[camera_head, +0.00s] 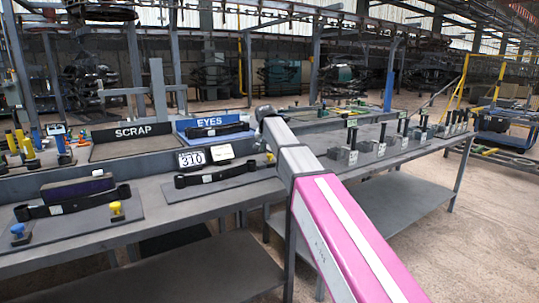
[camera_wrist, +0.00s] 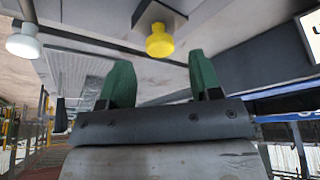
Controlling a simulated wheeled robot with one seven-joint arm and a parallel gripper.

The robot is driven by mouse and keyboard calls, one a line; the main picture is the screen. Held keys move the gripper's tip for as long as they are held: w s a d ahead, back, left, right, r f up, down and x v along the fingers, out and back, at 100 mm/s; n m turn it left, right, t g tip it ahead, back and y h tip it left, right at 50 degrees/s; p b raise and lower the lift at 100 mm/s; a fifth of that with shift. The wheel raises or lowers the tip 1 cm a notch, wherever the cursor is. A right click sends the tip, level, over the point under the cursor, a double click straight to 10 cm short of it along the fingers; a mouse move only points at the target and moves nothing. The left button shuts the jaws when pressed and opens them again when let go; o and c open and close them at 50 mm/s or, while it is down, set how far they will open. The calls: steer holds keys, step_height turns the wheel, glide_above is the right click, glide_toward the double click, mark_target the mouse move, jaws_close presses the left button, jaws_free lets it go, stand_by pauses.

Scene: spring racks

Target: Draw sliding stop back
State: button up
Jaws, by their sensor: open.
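My gripper (camera_wrist: 161,68) shows in the wrist view with its two green fingers apart and nothing between them. A yellow knob (camera_wrist: 160,41) on a dark block stands just beyond the fingertips, roughly centred in the gap and not gripped. I cannot tell for sure which part is the sliding stop. In the head view, a yellow knob (camera_head: 270,157) shows at the right end of the middle fixture, beside my arm. My gripper is hidden by my arm in the head view.
A white knob (camera_wrist: 23,43) stands at the wrist view's left. The left fixture has a blue knob (camera_head: 18,231), a yellow knob (camera_head: 116,209) and a black spring (camera_head: 70,204). A "310" sign (camera_head: 191,159), SCRAP tray (camera_head: 130,133) and EYES tray (camera_head: 210,122) stand behind. Several grey blocks line the right bench.

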mark_target(270, 155)
steer(key=shift+x, duration=1.65)
jaws_close()
steer(key=shift+w+d, duration=0.5)
steer(key=shift+d, duration=0.2)
steer(key=shift+w+d, duration=0.45)
steer(key=shift+d, duration=0.3)
jaws_free()
steer(key=shift+d, duration=0.1)
steer(key=v, duration=1)
steer(key=shift+r, duration=0.35)
